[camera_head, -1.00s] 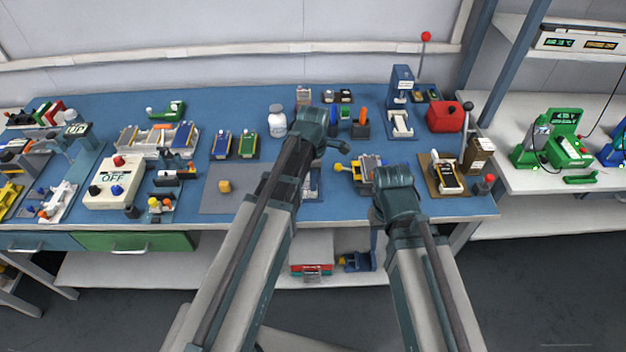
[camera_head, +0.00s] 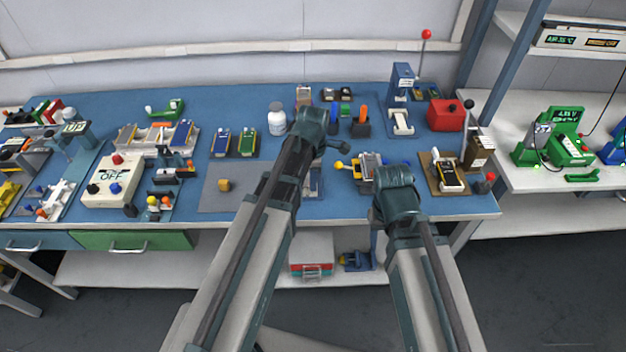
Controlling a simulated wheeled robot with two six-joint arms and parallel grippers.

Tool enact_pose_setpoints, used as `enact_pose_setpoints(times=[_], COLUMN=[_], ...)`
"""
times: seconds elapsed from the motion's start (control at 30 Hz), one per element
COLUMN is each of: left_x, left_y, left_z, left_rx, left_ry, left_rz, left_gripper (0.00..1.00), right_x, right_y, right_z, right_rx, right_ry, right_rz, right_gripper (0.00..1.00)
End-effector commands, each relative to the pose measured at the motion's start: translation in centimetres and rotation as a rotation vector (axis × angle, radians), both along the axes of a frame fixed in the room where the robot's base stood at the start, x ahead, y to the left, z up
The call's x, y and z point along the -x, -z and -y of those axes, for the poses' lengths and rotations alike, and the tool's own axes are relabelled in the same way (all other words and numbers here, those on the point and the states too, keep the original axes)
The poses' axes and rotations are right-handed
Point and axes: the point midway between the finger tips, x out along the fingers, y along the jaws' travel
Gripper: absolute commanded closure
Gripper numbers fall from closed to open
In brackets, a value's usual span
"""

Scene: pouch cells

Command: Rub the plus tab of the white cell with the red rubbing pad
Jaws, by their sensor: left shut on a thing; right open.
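My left arm reaches up from the bottom to a dark teal joint at mid-table. My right arm ends in view at a teal joint over the table's front edge. The jaws of both grippers are hidden behind the arms, so I cannot see what the left one holds. A pale flat item (camera_head: 314,181) shows partly beside my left arm; I cannot tell whether it is the white cell. I cannot pick out the red rubbing pad for sure.
A grey mat (camera_head: 212,203) is mostly bare.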

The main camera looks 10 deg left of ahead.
Motion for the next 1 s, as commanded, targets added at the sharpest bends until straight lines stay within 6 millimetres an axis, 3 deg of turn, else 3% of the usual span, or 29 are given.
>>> enact_pose_setpoints(times=[0.67,1.0], left_x=[0.0,0.4], left_y=[0.9,0.7], left_z=[0.0,-1.2], left_rx=[0.000,0.000], left_ry=[0.000,-0.001], left_rz=[0.000,0.000], left_gripper=[1.00,1.00], right_x=[0.0,0.0], right_y=[0.8,0.7], right_z=[0.0,0.0], right_rx=[0.000,0.000], right_ry=[0.000,0.000], right_rz=[0.000,0.000], right_gripper=[0.50,0.50])
